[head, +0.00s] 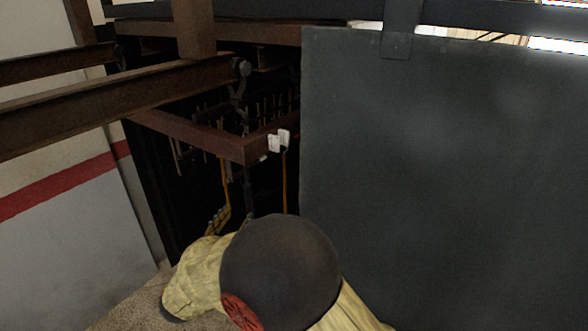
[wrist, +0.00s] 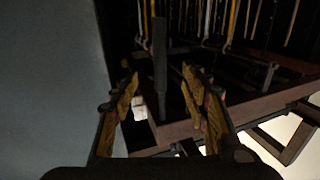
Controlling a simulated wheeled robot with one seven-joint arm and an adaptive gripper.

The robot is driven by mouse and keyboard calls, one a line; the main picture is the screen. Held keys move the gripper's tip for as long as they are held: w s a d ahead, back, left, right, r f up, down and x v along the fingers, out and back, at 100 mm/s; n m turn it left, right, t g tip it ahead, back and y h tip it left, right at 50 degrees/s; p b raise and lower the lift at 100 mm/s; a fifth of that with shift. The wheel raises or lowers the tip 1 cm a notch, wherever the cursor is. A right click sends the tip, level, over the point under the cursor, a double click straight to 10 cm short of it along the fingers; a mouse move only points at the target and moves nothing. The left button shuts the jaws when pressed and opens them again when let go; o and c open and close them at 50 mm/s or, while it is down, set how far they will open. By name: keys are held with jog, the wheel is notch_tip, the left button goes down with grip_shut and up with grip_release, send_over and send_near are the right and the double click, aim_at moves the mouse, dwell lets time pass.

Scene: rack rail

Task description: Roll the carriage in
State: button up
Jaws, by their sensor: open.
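The carriage appears as a brown steel frame (head: 195,134) with rods and hooks, hanging under a rusty overhead rail (head: 110,92) inside the dark opening. A roller and hook (head: 241,72) sit at the rail's end. In the wrist view, the frame's beam (wrist: 180,132) runs behind my gripper. My gripper (wrist: 165,95) is open, its worn yellow finger pads apart. A dark upright bar (wrist: 160,70) shows between the fingers; I cannot tell if they touch it. In the head view my arm hides most of the gripper.
A large dark grey panel (head: 440,170) fills the right side, close beside my arm. A pale wall with a red stripe (head: 60,187) stands at the left. Some speckled floor (head: 135,305) shows at the lower left.

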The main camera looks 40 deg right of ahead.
aim_at(247, 201)
jog(key=x, duration=0.5)
jog(key=shift+b, duration=0.35)
jog(key=shift+x, duration=1.25)
jog(key=shift+c, duration=0.2)
jog(key=c, duration=1.1)
grip_shut()
